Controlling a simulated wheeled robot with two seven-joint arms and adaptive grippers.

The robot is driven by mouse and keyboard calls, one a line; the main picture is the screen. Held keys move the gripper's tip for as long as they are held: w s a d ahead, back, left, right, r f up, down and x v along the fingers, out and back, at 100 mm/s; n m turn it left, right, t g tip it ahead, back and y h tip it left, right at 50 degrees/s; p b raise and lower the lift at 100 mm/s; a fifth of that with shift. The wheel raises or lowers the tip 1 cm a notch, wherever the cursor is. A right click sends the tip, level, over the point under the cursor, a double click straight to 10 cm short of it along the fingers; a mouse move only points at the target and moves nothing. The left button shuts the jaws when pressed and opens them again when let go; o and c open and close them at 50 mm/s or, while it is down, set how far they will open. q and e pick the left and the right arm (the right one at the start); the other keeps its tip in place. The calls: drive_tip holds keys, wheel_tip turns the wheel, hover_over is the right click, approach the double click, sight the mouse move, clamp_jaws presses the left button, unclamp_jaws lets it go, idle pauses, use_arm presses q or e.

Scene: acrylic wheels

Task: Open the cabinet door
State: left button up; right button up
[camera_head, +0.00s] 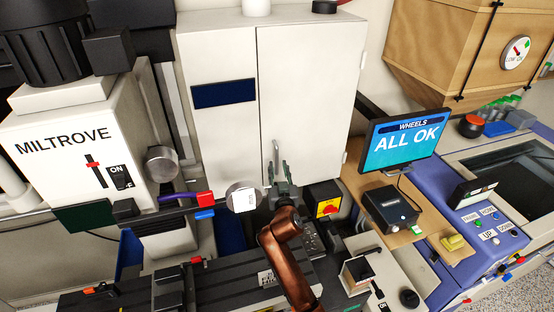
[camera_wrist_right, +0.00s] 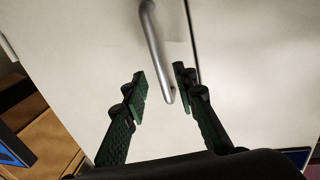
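The white cabinet (camera_head: 222,140) stands at the top middle of the head view, with its right door (camera_head: 310,95) closed flush along the middle seam. A grey bar handle (camera_head: 276,152) is on that door near the seam. The handle (camera_wrist_right: 154,45) also shows in the right wrist view, reaching down to between the fingertips. My right gripper (camera_head: 278,172) is in front of the door at the lower end of the handle. In the wrist view the right gripper (camera_wrist_right: 158,84) is open, with a finger on each side of the handle's end and gaps visible. My left gripper is not in view.
A monitor (camera_head: 400,138) reading "ALL OK" stands right of the cabinet on a wooden shelf (camera_head: 368,185). A white MILTROVE machine (camera_head: 75,135) stands at the left. Dark machine rails (camera_head: 225,285) lie below my right arm. A yellow-and-red switch box (camera_head: 327,205) is close right of the gripper.

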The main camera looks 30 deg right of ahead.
sight(277, 160)
drive_tip(key=shift+p+x, duration=0.4)
drive_tip(key=shift+x, duration=2.15)
drive_tip(key=shift+c, duration=0.7)
clamp_jaws()
